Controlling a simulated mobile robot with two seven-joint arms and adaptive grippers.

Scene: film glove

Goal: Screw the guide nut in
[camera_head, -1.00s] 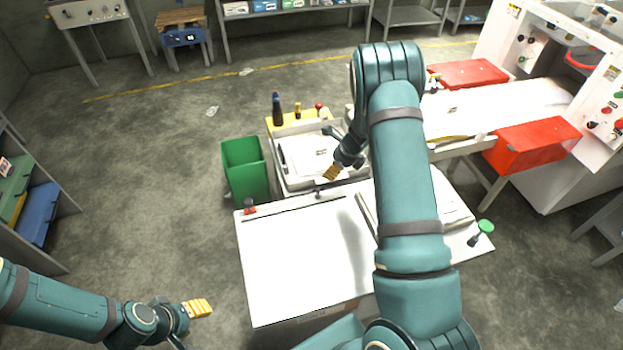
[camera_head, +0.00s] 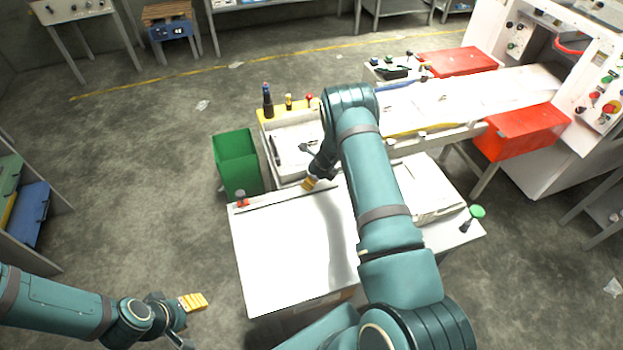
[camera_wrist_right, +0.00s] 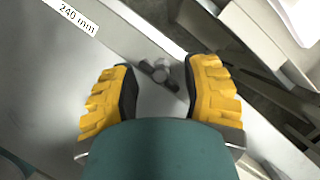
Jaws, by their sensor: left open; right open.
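A small grey nut with a round cap and dark wings, which looks like the guide nut (camera_wrist_right: 160,72), sits on a grey metal surface in the right wrist view. It shows between and just beyond the yellow fingertips of my right gripper (camera_wrist_right: 161,84), which is open with a gap on both sides of the nut. In the head view my right gripper (camera_head: 310,184) is over the far edge of the white table (camera_head: 285,260), by the long guide bar (camera_head: 275,197), and hides the nut there. My left gripper (camera_head: 192,318) is open and empty, left of the table.
A red knob (camera_head: 242,199) is at the guide bar's left end. A green knob (camera_head: 477,211) is at the table's right. A "240 mm" label (camera_wrist_right: 72,17) lies near the nut.

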